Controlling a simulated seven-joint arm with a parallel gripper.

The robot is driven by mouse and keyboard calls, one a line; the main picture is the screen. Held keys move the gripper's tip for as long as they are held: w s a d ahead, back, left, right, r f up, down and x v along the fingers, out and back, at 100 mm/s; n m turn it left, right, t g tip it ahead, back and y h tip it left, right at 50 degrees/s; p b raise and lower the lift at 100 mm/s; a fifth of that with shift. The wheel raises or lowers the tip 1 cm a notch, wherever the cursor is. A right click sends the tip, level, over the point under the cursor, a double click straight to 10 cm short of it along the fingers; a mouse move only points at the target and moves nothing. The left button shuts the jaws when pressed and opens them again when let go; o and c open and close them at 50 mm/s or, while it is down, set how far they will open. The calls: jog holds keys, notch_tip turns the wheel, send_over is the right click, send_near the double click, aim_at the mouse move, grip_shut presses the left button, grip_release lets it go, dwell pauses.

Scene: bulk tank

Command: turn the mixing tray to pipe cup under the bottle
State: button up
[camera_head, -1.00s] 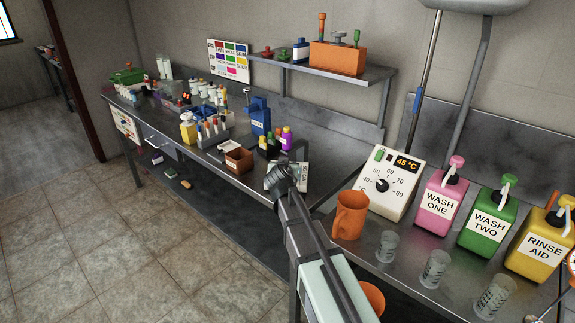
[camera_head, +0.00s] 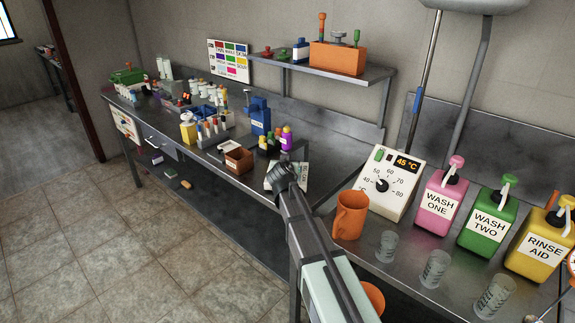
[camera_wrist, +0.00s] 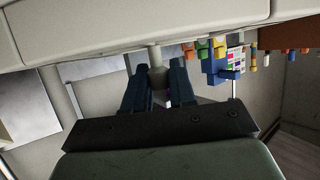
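My gripper (camera_head: 283,174) hangs over the front part of the steel bench, right of the small brown box. In the wrist view, its two dark blue fingers (camera_wrist: 160,78) show a narrow gap with a grey knob-like shape in it. I cannot tell whether that shape is gripped or lies behind. A blue bottle-like dispenser (camera_head: 260,118) stands upright on the bench, back and left of my gripper. A blue tray-like thing (camera_head: 198,112) with small items sits further left. I cannot tell for sure which is the mixing tray, and I cannot pick out the pipe cup.
A brown box (camera_head: 238,160) and small colourful bottles (camera_head: 286,139) stand close by my gripper. An orange jug (camera_head: 350,215), a temperature box (camera_head: 388,183) and clear cups (camera_head: 435,268) stand right. A shelf (camera_head: 340,80) overhangs the bench.

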grip_shut()
jog(key=shift+a+m+h, duration=0.1)
jog(key=shift+m+h, duration=0.3)
jog(key=m+g+h, duration=0.1)
jog(key=m+h, duration=0.2)
jog(key=shift+w+g, duration=0.15)
jog(key=shift+g, duration=0.15)
jog(key=m+g+h, duration=0.2)
jog(key=m+h, duration=0.1)
jog(key=shift+w+m+g+h, duration=0.1)
jog(key=shift+m+g+h, duration=0.2)
jog(key=shift+h, duration=0.1)
jog(key=m+g+h, duration=0.2)
jog(key=m+g, duration=0.2)
jog(key=shift+h, duration=0.3)
jog(key=shift+s+m+g+h, duration=0.2)
jog(key=shift+m+g+h, duration=0.2)
jog(key=shift+m+g, duration=1.7)
jog(key=shift+g, duration=0.3)
